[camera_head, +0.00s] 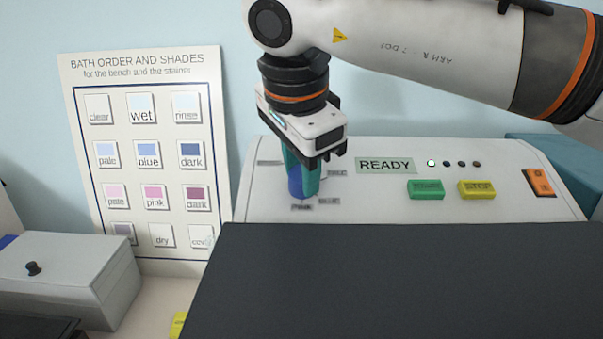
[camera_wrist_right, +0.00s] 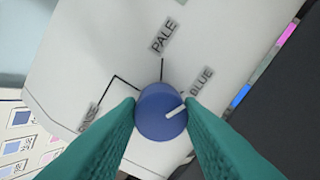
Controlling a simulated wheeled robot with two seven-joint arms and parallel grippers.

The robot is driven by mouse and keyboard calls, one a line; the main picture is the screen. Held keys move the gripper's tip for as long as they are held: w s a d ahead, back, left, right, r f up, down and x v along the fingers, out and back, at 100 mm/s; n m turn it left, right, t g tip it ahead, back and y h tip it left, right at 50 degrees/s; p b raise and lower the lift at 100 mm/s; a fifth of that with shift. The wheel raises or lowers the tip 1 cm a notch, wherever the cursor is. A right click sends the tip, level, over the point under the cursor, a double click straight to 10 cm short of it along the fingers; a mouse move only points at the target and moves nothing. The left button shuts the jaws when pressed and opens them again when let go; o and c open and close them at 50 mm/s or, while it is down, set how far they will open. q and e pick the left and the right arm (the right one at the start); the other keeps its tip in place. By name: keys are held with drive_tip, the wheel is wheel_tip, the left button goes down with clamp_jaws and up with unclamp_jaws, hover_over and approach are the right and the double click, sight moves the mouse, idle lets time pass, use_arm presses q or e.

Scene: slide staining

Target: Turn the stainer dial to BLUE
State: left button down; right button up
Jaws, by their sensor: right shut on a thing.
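The stainer dial is a round blue knob (camera_wrist_right: 162,112) with a white pointer line on the sloped white panel. In the right wrist view the pointer aims right and slightly up, roughly toward the BLUE label (camera_wrist_right: 202,80); exact alignment is hard to tell. The PALE label (camera_wrist_right: 163,36) is above the knob, and a partly covered label (camera_wrist_right: 88,117) is at left. My right gripper (camera_head: 303,180) points down at the panel, its teal fingers shut on the knob from both sides. The knob is partly hidden by the fingers in the head view. My left gripper is not in view.
The stainer panel has a READY display (camera_head: 386,165), a green button (camera_head: 426,189), a yellow STOP button (camera_head: 477,189) and an orange switch (camera_head: 539,182). A large dark surface (camera_head: 400,285) lies in front. A shade chart (camera_head: 145,75) and a grey box (camera_head: 70,275) stand left.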

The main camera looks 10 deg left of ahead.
drive_tip(key=shift+m, duration=0.6)
drive_tip(key=shift+r, duration=0.1)
drive_tip(key=o, duration=1)
drive_tip(key=b+v, duration=0.1)
drive_tip(key=v, duration=1.1)
